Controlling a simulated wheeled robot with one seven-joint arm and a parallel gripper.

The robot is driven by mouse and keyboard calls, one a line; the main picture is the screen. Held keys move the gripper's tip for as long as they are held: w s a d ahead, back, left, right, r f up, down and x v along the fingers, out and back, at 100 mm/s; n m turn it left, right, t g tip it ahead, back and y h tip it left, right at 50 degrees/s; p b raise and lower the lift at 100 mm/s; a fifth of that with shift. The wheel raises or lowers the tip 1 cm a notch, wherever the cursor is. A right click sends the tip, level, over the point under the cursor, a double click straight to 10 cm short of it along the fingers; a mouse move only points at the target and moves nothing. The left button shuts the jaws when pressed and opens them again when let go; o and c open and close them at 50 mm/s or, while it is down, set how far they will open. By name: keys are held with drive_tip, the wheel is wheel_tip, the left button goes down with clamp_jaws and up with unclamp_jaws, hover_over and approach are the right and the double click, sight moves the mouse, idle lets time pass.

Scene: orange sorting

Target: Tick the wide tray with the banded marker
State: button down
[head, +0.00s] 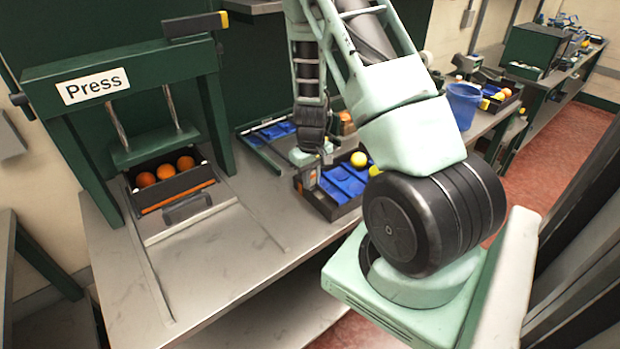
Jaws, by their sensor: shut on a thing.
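My gripper (310,162) points down over the left end of a dark tray with blue compartments (325,207). It is shut on a small, mostly hidden dark thing (309,179) with a reddish patch. I cannot make out bands on it or tell whether it touches the tray. A yellow ball (358,159) is at this tray's far side. A second dark tray with blue parts (258,150) lies behind and to the left. A dark box (177,190) holding several oranges (166,172) sits in the press. I cannot tell which one is the wide tray.
The green press (125,78), labelled "Press", stands at the left of the grey bench (225,250). The bench front is clear. A blue bucket (463,106) and a crate of fruit (500,98) stand farther right. My arm hides part of the bench.

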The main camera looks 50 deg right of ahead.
idle(0.3)
drive_tip(key=shift+r+p, duration=2.5)
drive_tip(key=shift+r, duration=1.05)
